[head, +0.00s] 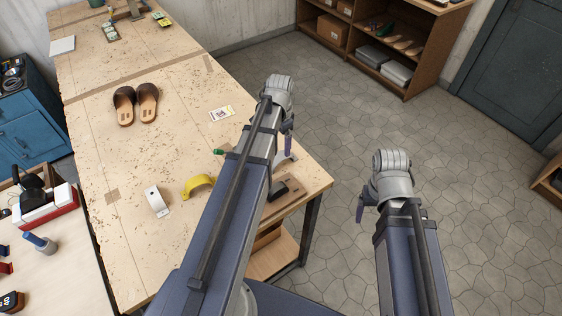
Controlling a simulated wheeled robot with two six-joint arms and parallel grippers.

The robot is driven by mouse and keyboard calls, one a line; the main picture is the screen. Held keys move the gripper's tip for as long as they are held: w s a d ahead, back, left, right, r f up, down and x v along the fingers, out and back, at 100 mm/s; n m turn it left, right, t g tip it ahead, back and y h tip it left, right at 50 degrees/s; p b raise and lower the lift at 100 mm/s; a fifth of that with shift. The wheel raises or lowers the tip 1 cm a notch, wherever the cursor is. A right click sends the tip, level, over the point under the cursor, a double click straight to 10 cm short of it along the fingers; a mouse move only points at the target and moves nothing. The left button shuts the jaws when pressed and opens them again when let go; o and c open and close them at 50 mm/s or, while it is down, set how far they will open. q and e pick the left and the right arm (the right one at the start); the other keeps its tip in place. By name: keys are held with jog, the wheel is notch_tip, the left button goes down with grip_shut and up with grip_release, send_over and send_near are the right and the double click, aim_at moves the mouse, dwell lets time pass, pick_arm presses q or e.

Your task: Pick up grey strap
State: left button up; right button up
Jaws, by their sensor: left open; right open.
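A pale grey-white curved strap (157,201) stands like a small arch on the wooden workbench (120,185), left of a yellow curved strap (199,184). Another pale piece (282,158) lies near the bench's right edge, partly hidden by my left arm; I cannot tell what it is. My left gripper (288,145) is open, points down near the bench's right edge and is apart from both curved straps. My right gripper (361,209) is open and empty over the floor, right of the bench. Both grippers show only in part.
A pair of brown sandals (136,103) and a small card (221,114) lie on the bench. A dark block (278,190) and a brown board (291,195) are by its right edge. A side table (50,265) with tools stands left. A shelf (402,80) stands behind.

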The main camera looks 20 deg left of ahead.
aim_at(281, 156)
pick_arm(q)
jog(key=shift+f+b, duration=1.15)
jog(key=f+b, duration=0.5)
jog(key=shift+w+f+b, duration=0.25)
jog(key=shift+f+b, duration=0.05)
jog(key=shift+r, duration=0.1)
grip_shut()
